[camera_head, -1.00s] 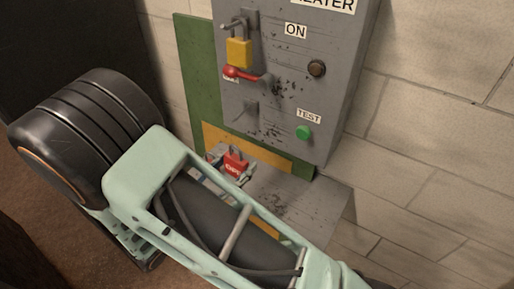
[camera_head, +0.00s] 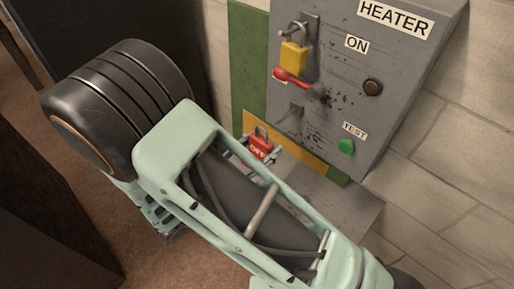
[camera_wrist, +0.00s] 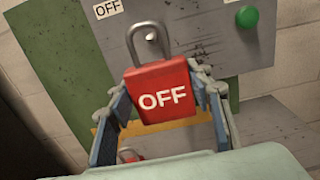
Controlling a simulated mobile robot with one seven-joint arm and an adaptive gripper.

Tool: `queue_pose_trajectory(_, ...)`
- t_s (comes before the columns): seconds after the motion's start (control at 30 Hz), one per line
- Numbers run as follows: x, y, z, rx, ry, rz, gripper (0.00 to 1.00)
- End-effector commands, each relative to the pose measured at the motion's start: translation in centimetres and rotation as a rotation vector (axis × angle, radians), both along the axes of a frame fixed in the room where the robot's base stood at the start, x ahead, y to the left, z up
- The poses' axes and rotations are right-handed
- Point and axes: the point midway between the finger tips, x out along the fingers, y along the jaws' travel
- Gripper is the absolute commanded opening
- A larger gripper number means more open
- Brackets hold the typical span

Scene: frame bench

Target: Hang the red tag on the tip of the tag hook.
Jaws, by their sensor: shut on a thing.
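The red tag (camera_head: 261,146), marked OFF, is shaped like a padlock with a grey metal loop on top. My gripper (camera_head: 262,156) is shut on its sides. In the wrist view the red tag (camera_wrist: 163,92) sits between the two fingers of my gripper (camera_wrist: 163,103), loop upward and slightly tilted. The tag hook (camera_head: 291,116) sticks out of the grey panel below the red handle. In the head view the tag is below and left of the hook. In the wrist view I cannot clearly tell the hook from the loop.
The grey heater panel (camera_head: 410,62) carries a yellow padlock (camera_head: 294,58), a red handle (camera_head: 291,77), a dark button (camera_head: 373,87) and a green button (camera_head: 346,147). A grey ledge (camera_head: 345,205) lies below. A small red thing (camera_wrist: 128,155) shows low in the wrist view.

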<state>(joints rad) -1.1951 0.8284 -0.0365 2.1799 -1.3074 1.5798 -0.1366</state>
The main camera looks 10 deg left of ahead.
Motion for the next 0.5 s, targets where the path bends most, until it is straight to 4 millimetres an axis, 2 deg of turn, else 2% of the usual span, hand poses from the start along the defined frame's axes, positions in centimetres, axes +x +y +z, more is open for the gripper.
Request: queue_pose_trajectory(0.5,2.5,-2.0,-0.3,0.001,-0.001,-0.001,0.22)
